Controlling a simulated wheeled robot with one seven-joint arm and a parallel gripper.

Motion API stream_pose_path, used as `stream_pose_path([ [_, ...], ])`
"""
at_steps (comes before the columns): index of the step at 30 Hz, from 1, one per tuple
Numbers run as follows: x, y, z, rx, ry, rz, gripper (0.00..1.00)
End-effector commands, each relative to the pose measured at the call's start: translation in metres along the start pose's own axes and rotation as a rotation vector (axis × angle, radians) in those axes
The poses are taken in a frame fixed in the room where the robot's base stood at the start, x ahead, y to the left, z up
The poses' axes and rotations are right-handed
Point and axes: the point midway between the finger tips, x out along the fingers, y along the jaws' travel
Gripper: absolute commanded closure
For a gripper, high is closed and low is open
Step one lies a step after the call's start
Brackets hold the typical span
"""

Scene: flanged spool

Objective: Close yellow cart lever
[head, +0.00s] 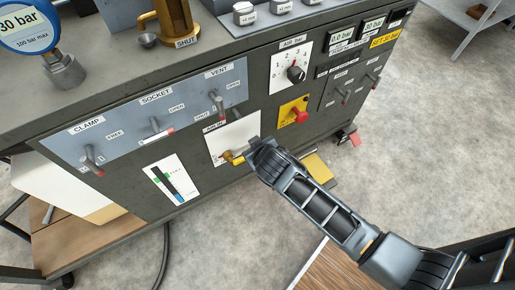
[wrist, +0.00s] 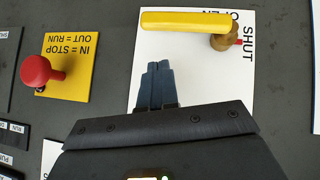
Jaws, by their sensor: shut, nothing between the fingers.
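The yellow lever (head: 236,159) is on a white plate (head: 222,136) labelled AIR IN, on the front of the dark cart. In the wrist view the yellow lever (wrist: 185,22) lies level across the picture, over the OPEN lettering. Its brass pivot (wrist: 226,41) is at its right end, beside the word SHUT. My gripper (wrist: 158,64) is shut and empty. Its fingertips appear just below the lever's left part, with a visible gap. In the head view my gripper (head: 252,146) is right beside the lever and partly covers the plate.
A red knob (wrist: 36,70) on a yellow plate (wrist: 65,66) is left of my fingers in the wrist view. Several small levers sit on the blue-grey panel (head: 190,95), and a black dial (head: 295,73) is above the red knob. Open floor (head: 235,225) lies before the cart.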

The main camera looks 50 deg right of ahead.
Motion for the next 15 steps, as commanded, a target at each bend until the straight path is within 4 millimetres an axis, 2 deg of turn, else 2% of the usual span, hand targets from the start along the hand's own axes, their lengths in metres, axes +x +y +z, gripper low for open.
stream_pose_path([
  [1, -0.014, 0.003, 0.001, 0.0, -0.002, 0.0, 1.0],
  [6, -0.051, 0.009, 0.002, 0.0, -0.002, 0.0, 1.0],
  [12, -0.083, 0.015, 0.002, 0.001, -0.001, 0.0, 1.0],
  [15, -0.092, 0.016, 0.003, 0.0, -0.001, 0.0, 1.0],
])
